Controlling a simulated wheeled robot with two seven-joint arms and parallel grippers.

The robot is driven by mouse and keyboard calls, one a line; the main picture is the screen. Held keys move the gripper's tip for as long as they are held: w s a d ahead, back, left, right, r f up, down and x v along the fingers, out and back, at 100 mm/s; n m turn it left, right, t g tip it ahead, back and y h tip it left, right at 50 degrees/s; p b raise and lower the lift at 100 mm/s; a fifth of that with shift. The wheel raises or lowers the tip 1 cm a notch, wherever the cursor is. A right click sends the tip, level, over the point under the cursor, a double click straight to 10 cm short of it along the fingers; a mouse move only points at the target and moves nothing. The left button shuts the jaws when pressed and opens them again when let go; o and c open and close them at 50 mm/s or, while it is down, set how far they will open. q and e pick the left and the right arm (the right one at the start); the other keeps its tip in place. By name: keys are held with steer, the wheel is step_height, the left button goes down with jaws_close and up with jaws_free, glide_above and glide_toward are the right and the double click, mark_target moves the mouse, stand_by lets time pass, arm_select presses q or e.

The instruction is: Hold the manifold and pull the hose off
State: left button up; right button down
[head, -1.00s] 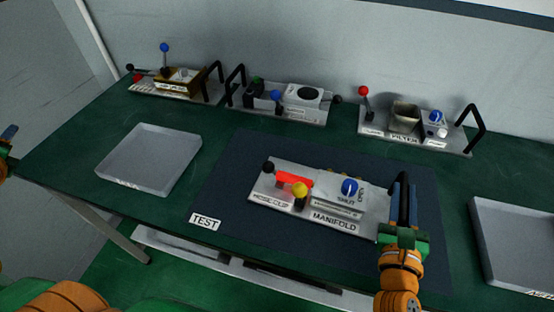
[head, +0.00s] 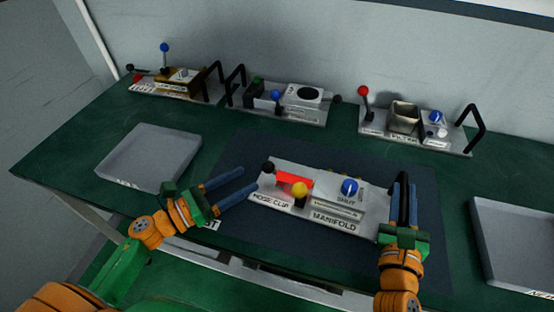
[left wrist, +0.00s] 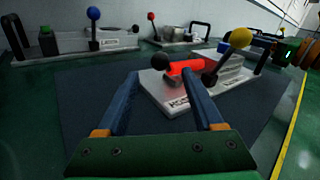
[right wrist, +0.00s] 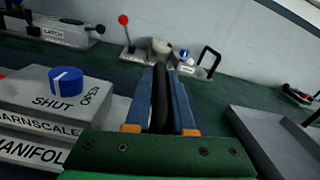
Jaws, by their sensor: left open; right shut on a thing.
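The manifold (head: 330,219) is a grey plate unit on the dark mat, with a blue knob (head: 349,187) by the word SHUT. A red hose piece (head: 293,180) lies at its left end, by a yellow-knobbed lever (head: 299,190) and a black knob (head: 268,168). My right gripper (head: 404,190) is shut on the manifold's black handle (right wrist: 160,95) at its right end. My left gripper (head: 248,182) is open and empty, just left of the hose end, fingers pointing at it. In the left wrist view the red hose (left wrist: 186,67) shows beyond the fingertips.
Two grey trays stand left (head: 150,157) and right (head: 515,240). Several units with levers and handles line the back, including the filter unit (head: 415,140). The TEST label is partly hidden by my left gripper. The mat between the manifold and back units is clear.

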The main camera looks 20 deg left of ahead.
mark_target(287, 174)
arm_select(q)
steer(key=x, duration=1)
steer(key=shift+w+d, duration=0.15)
steer(key=shift+w, duration=0.2)
jaws_close()
steer(key=shift+f, duration=0.1)
stand_by(0.6)
